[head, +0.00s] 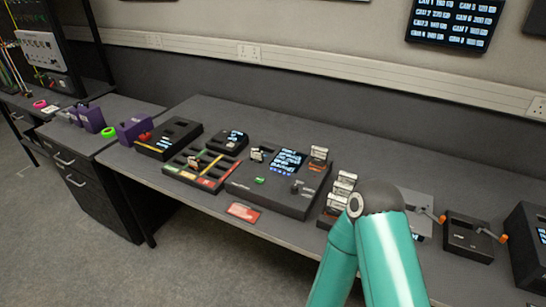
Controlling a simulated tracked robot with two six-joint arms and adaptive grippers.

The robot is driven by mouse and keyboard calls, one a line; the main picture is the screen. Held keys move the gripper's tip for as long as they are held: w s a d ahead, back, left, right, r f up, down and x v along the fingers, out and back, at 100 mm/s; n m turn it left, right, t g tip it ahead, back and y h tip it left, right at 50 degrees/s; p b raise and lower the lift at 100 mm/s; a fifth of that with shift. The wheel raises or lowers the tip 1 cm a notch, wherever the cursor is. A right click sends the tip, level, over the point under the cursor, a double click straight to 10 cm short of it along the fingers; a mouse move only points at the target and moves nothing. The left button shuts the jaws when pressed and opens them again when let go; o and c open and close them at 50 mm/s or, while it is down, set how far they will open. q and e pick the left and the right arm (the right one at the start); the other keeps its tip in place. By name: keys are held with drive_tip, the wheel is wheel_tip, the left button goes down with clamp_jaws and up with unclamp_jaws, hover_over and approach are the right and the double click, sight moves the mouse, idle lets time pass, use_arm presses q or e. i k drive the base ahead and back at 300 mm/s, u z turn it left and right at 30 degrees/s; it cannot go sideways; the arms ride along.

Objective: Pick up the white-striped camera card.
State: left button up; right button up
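A black compartment tray (169,170) stands on the long desk with small cards or blocks in it, with yellow, red and green marks. A small pale-topped piece (193,161) sits in it, but I cannot tell whether it is the white-striped camera card. No card with clear white stripes can be made out at this size. Neither gripper is in view. Only a bent teal arm of mine shows at the lower right, and it hides part of the desk.
A black console (272,197) with a lit screen stands beside the tray. A red label (243,212) is at the desk's front edge. A slotted black box (168,138) and purple blocks (134,128) are to the left. Black boxes with orange-tipped levers (468,237) stand right. The back strip is clear.

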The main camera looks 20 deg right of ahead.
sight(257, 156)
drive_tip(key=i, duration=0.9)
